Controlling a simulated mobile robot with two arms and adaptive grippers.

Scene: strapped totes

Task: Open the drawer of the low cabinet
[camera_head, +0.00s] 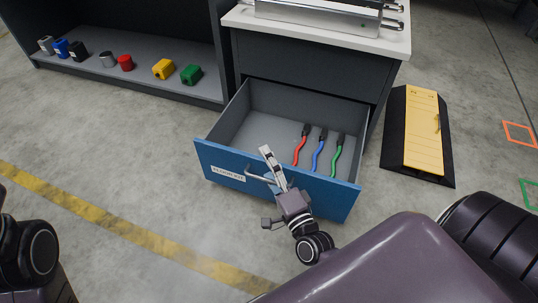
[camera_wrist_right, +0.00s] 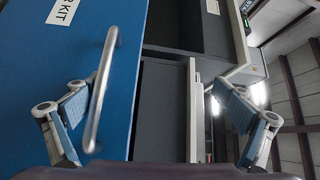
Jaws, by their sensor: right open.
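The low cabinet (camera_head: 312,68) has a white top and a grey body. Its drawer (camera_head: 208,161) is pulled well out, and its blue front faces me with a white label and a metal bar handle (camera_head: 259,179). Inside lie tools with red (camera_head: 299,152), blue (camera_head: 318,156) and green (camera_head: 337,158) grips. My right gripper (camera_head: 273,167) is at the drawer front beside the handle. In the right wrist view its fingers are spread wide, with the handle (camera_wrist_right: 103,85) close to the left finger; I cannot tell whether they touch. My left gripper is out of view.
A dark shelf (camera_head: 135,80) at the left holds small grey, blue, black, red, yellow and green items. A black-edged yellow panel (camera_head: 409,132) lies on the floor right of the cabinet. A yellow floor stripe (camera_head: 120,228) crosses the left front. The floor left of the drawer is clear.

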